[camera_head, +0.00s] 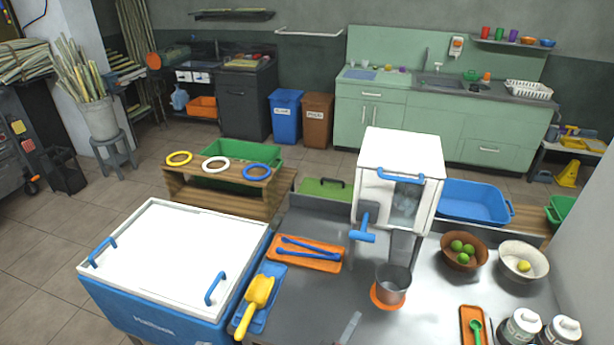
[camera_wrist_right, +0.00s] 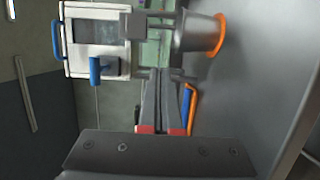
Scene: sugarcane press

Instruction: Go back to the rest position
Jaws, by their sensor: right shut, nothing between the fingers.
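My right gripper (camera_head: 350,328) shows only as a grey tip at the bottom edge of the head view, over the metal counter. In the right wrist view its two fingers (camera_wrist_right: 164,82) are together and empty, with red bands near their base. The white press (camera_head: 400,165) with a blue handle stands ahead of it; it also shows in the wrist view (camera_wrist_right: 97,45). A metal cup (camera_head: 393,284) stands on an orange coaster below the press. The cup also shows in the wrist view (camera_wrist_right: 197,33). My left gripper is out of view.
A white-lidded blue cooler (camera_head: 180,255) and a yellow scoop (camera_head: 257,292) are on the left. Blue tongs lie on an orange tray (camera_head: 299,265). On the right are a brown bowl of limes (camera_head: 465,265), a white bowl (camera_head: 510,268), jars (camera_head: 522,328) and an orange tray (camera_head: 465,318).

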